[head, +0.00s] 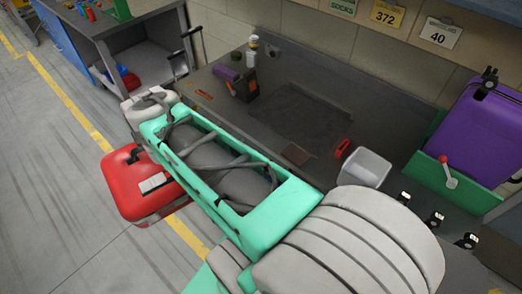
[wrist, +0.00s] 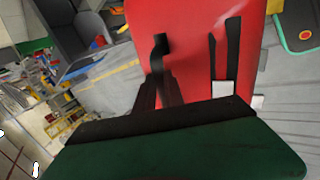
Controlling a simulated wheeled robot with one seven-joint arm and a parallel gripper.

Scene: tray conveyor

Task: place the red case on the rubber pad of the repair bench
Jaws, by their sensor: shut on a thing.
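The red case (head: 135,196) hangs beside the near side of the repair bench, above the floor, with a pale label on its top. In the wrist view the red case (wrist: 195,60) fills the upper middle, close in front of my gripper (wrist: 160,82), which is shut on its dark handle. In the head view my arm hides most of the gripper. The rubber pad (head: 312,112) is a dark rectangle lying flat on the bench top (head: 225,112), bare, to the right of the case and apart from it.
A purple suitcase (head: 478,130) stands in a green holder (head: 465,180) at the right. A white bin (head: 364,167), a red tool (head: 342,148) and a brown plate (head: 296,154) lie near the pad. A purple-and-black item (head: 240,84) and small containers stand at the back left.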

